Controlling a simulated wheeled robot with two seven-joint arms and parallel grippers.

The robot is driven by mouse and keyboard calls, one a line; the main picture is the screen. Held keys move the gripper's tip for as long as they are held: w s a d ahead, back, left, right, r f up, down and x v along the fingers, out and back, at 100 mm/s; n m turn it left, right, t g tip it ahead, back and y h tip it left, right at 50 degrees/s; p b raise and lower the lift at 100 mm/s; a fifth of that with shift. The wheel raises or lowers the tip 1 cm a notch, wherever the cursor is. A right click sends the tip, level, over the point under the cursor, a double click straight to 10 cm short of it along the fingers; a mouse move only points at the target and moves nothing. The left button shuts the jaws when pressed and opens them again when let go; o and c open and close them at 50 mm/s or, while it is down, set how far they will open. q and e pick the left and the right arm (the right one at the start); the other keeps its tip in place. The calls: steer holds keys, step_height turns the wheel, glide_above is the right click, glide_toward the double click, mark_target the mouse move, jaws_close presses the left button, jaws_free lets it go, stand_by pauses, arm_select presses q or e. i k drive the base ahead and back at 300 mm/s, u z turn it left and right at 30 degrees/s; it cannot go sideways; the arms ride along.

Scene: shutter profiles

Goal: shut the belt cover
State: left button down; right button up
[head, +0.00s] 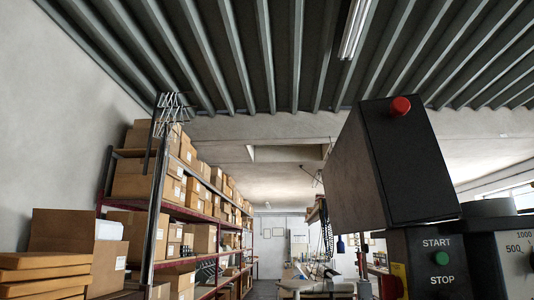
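A dark box-shaped cover (405,160) with a red knob (400,106) on its upper part stands at the right in the head view. It sits tilted above a dark control panel (437,272) marked START and STOP, with a green button (441,258). I take this box to be the belt cover, but no belt shows, and I cannot tell how its far side joins the machine. Neither my left nor my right gripper is in view.
Metal shelves (190,212) with several cardboard boxes line the left side. Flat boxes (40,275) are stacked at the lower left. A grey unit with a dial (515,250) is at the right edge. An aisle runs back between shelves and benches.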

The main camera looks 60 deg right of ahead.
mark_target(385, 167)
steer(key=i, duration=2)
steer(key=z, duration=4.15)
steer(key=i, duration=1)
